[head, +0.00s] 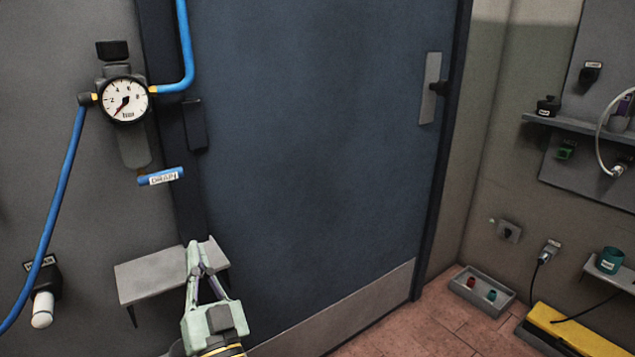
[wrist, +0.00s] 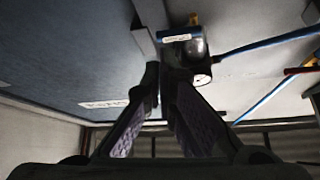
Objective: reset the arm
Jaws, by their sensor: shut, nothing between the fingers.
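My gripper (head: 195,246) is in the lower left of the head view, pointing up, with its fingertips together and empty. It overlaps a small grey wall shelf (head: 150,277) in the picture; I cannot tell whether it touches the shelf. In the wrist view my gripper's dark fingers (wrist: 160,95) rise from the bottom edge. Past them are the blue door (wrist: 65,60) and the gauge unit (wrist: 200,75) with its drain lever (wrist: 178,38).
A large blue door (head: 310,150) fills the middle. A pressure gauge (head: 125,99) with blue hoses and a blue drain lever (head: 161,177) is on the left wall. A grey tray (head: 476,304) lies on the floor at right, near a yellow-topped object (head: 575,330). A shelf (head: 575,126) is on the right wall.

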